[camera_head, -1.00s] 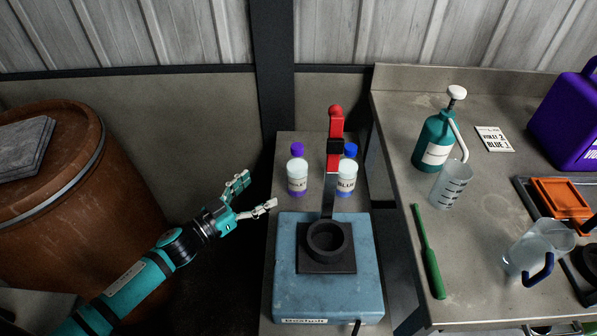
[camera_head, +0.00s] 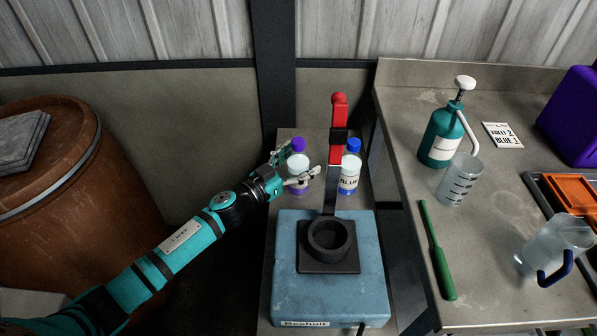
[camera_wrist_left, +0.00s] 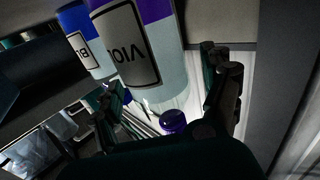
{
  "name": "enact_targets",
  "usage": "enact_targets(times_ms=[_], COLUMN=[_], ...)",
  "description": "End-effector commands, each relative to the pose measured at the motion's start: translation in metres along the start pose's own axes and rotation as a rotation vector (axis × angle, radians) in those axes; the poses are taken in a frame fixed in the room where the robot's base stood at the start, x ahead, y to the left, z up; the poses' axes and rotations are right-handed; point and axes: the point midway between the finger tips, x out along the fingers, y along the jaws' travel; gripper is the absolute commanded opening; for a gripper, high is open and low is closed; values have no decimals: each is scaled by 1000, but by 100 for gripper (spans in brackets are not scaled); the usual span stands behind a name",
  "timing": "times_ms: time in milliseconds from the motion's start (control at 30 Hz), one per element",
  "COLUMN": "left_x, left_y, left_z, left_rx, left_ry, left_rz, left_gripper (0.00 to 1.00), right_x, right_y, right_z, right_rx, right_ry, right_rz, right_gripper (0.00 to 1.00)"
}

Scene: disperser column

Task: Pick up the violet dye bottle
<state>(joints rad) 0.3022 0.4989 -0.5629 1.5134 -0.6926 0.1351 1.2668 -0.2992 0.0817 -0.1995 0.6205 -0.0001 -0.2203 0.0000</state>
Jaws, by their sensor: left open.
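The violet dye bottle (camera_head: 298,186), white with a purple cap, stands upright on the narrow bench behind the blue machine. Its label, partly reading "VIOL", shows large in the left wrist view (camera_wrist_left: 128,45). My left gripper (camera_head: 298,163) is open at the bottle's upper part, one finger on its far left side and one across its front. In the left wrist view the fingers (camera_wrist_left: 170,95) are spread with the purple cap between them. I cannot tell whether they touch the bottle. My right gripper is not in view.
The blue dye bottle (camera_head: 350,173) stands close on the right, beyond the machine's red-handled lever (camera_head: 338,130). The blue machine (camera_head: 330,285) with its black ring holder is in front. A rusty barrel (camera_head: 80,200) stands left. The right bench holds a teal pump bottle (camera_head: 440,135) and beakers.

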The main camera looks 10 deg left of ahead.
Motion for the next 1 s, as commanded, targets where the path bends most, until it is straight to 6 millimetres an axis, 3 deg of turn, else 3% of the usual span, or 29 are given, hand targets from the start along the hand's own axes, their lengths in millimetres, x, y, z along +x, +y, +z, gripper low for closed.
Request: enact_targets(times_ms=[200,733,1000], left_x=[0,0,0], left_y=[0,0,0], left_z=[0,0,-5], left_rx=[0,0,2], left_ry=[-1,0,2], left_rz=[0,0,0], left_gripper=[79,10,8], right_x=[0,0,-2], right_y=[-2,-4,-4], right_z=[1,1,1], right_rx=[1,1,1], right_ry=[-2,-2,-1], right_rz=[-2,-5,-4], right_gripper=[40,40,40])
